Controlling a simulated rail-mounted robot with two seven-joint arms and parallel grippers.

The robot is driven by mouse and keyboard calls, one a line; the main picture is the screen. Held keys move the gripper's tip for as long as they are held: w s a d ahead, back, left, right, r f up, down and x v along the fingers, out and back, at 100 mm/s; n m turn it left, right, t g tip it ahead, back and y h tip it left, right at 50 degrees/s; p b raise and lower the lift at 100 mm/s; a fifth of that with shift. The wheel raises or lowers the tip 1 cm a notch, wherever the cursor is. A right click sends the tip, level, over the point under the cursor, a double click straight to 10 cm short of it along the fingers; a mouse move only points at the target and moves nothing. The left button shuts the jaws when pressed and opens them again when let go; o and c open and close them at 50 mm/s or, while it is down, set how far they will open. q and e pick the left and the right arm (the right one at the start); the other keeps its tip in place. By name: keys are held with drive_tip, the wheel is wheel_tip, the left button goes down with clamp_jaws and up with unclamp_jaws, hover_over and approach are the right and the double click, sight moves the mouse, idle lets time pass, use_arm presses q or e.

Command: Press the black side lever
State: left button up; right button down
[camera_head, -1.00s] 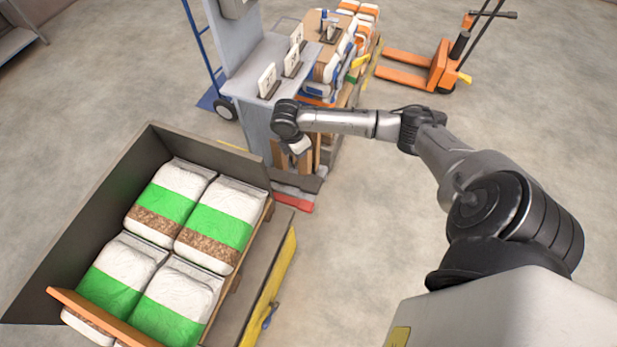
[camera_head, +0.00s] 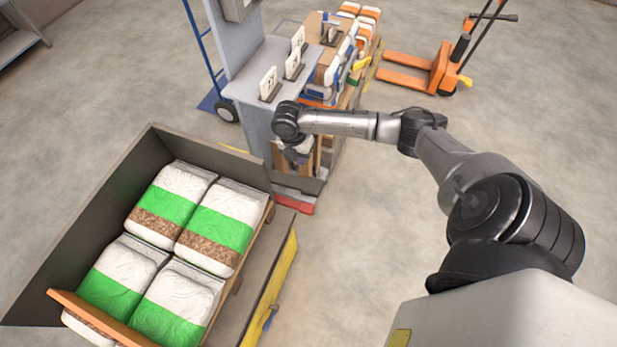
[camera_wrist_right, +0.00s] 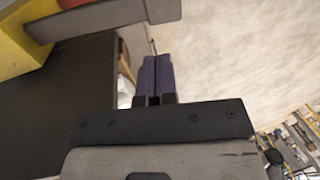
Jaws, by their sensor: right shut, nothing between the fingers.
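My right gripper (camera_head: 297,160) is low beside the grey bagger stand (camera_head: 262,125), partly hidden under my wrist in the head view. In the right wrist view its two purple fingers (camera_wrist_right: 158,76) are together, with nothing between them. A dark flat surface (camera_wrist_right: 60,100) lies left of the fingers there, and a grey bar (camera_wrist_right: 105,17) crosses above the fingertips. I cannot tell whether either is the black side lever; the lever does not show clearly in the head view. Contact cannot be judged. My left gripper is not in view.
A dark bin (camera_head: 205,147) with green-and-white bags (camera_head: 215,222) stands at the left. A red block (camera_head: 294,203) lies low by the stand. Stacked bags (camera_head: 342,62) and an orange pallet jack (camera_head: 440,70) are behind. The floor at right is open.

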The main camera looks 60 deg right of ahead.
sight(311, 185)
use_arm(q)
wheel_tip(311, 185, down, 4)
drive_tip(key=b, duration=0.3)
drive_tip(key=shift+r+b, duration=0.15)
drive_tip(key=shift+b, duration=0.2)
use_arm(e)
drive_tip(key=x, duration=1.4)
drive_tip(key=shift+d, duration=0.1)
